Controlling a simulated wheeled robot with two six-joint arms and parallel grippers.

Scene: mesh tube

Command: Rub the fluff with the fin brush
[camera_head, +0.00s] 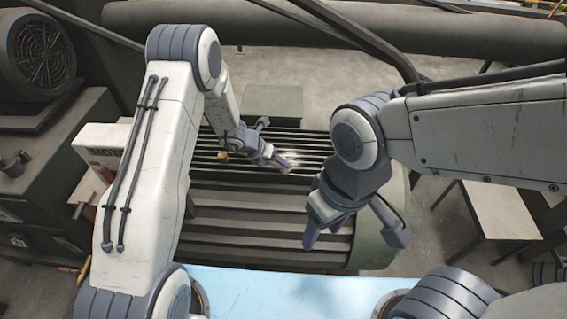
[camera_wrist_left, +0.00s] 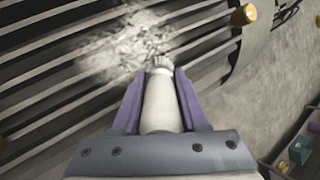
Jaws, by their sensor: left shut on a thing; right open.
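The fluff (camera_head: 297,158) is a pale, fuzzy grey-white patch on the dark fins of the big ribbed drum (camera_head: 245,205). In the left wrist view the fluff (camera_wrist_left: 122,45) spreads across several fins, ahead and a little left of the jaws. My left gripper (camera_head: 276,158) is shut on the fin brush (camera_wrist_left: 160,105), a pale, bottle-shaped handle with a short bristle tip. The tip is at the fluff's lower right edge; I cannot tell whether it touches. In the head view the brush is not clearly visible. My right gripper (camera_head: 355,232) is open and empty, in front of the drum's right part.
A light blue surface (camera_head: 290,290) lies in front. Dark machinery with a fan grille (camera_head: 42,52) stands at left, and a pale table (camera_head: 495,210) at right. Dark bars cross the background.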

